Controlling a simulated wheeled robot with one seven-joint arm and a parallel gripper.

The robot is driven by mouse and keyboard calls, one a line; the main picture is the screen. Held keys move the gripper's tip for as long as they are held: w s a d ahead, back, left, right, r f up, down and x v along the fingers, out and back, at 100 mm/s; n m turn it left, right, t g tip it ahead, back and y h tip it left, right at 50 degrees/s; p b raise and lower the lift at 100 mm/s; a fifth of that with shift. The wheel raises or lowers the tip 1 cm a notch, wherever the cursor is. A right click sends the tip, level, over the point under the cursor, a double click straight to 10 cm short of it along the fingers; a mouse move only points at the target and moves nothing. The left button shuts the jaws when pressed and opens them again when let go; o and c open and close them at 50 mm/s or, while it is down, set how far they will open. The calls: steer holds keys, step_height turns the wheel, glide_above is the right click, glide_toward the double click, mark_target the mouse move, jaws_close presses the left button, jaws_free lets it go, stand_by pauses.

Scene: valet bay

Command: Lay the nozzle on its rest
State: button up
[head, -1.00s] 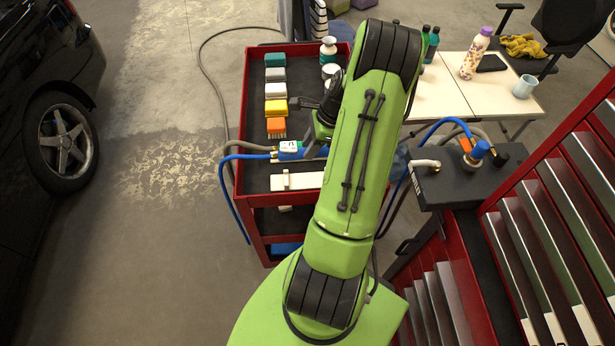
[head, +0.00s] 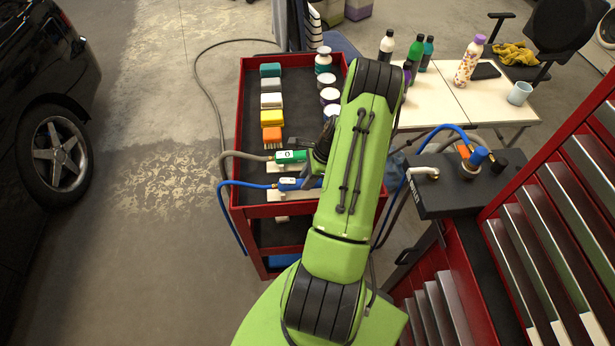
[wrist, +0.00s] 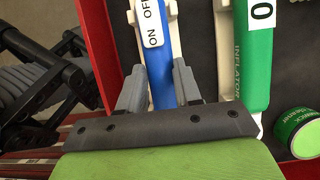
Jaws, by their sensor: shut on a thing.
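The blue nozzle (head: 288,184), with a white ON/OFF label and a blue hose, is at the near end of the red cart's top. My gripper (wrist: 160,80) is shut on it; in the wrist view the blue nozzle (wrist: 160,62) runs between both fingers. The white rest (head: 276,195) is directly under the nozzle and partly hidden by it. I cannot tell whether the nozzle touches it. A green inflator nozzle (head: 291,156) lies on a neighbouring rest just beyond; it also shows in the wrist view (wrist: 254,62), right of my fingers.
The red cart (head: 240,130) holds a row of brushes and blocks (head: 271,101) at left and several jars (head: 329,95) at right. A green-lidded tin (wrist: 299,132) is near my gripper in the wrist view. A grey hose (head: 200,75) trails to the floor.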

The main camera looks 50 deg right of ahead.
steer(key=shift+f, duration=0.25)
steer(key=o, duration=1)
steer(key=shift+r, duration=0.1)
steer(key=shift+o, duration=0.2)
